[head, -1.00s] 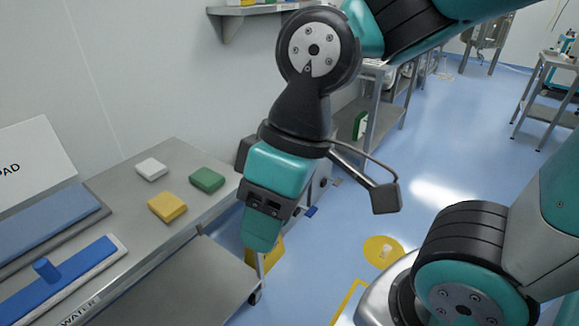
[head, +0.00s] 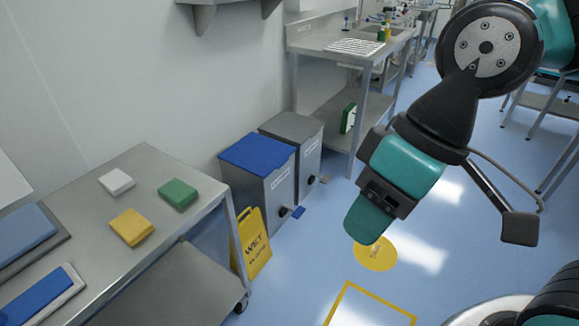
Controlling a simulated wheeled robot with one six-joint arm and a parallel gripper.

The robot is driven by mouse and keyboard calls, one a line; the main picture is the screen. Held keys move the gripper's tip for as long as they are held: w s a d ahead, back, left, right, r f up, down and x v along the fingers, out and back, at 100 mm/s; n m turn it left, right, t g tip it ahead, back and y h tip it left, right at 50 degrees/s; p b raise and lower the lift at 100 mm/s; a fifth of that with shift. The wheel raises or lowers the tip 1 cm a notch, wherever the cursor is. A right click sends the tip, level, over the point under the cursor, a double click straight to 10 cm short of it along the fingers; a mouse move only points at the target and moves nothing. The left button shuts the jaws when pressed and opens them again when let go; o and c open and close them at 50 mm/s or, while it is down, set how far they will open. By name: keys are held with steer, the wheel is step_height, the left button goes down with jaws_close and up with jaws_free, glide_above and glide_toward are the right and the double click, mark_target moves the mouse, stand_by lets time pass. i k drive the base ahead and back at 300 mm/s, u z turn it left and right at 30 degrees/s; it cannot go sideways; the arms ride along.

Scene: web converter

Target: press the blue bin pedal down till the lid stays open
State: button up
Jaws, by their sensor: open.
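The blue bin is a grey box with a blue lid (head: 257,152), standing on the floor against the wall in the middle of the head view. Its lid is shut. Its blue pedal (head: 298,212) sticks out low at the front right of the bin. My gripper (head: 366,222) is in the air to the right of the pedal, pointing down and to the left. It is open, with nothing seen in it, and it is apart from the bin and pedal. One finger hides most of the other side of the gripper.
A grey-lidded bin (head: 291,128) stands just behind the blue one. A yellow wet-floor sign (head: 253,243) stands in front of the blue bin, beside the steel table (head: 163,162) with sponges. A steel sink bench (head: 352,75) is behind. The blue floor right of the pedal is clear.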

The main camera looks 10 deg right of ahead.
mark_target(297, 214)
steer(key=z, duration=0.6)
steer(key=i, duration=0.6)
steer(key=z, duration=0.55)
steer(key=i, duration=0.65)
steer(key=u, duration=0.8)
steer(key=i, duration=0.55)
steer(key=u, duration=0.6)
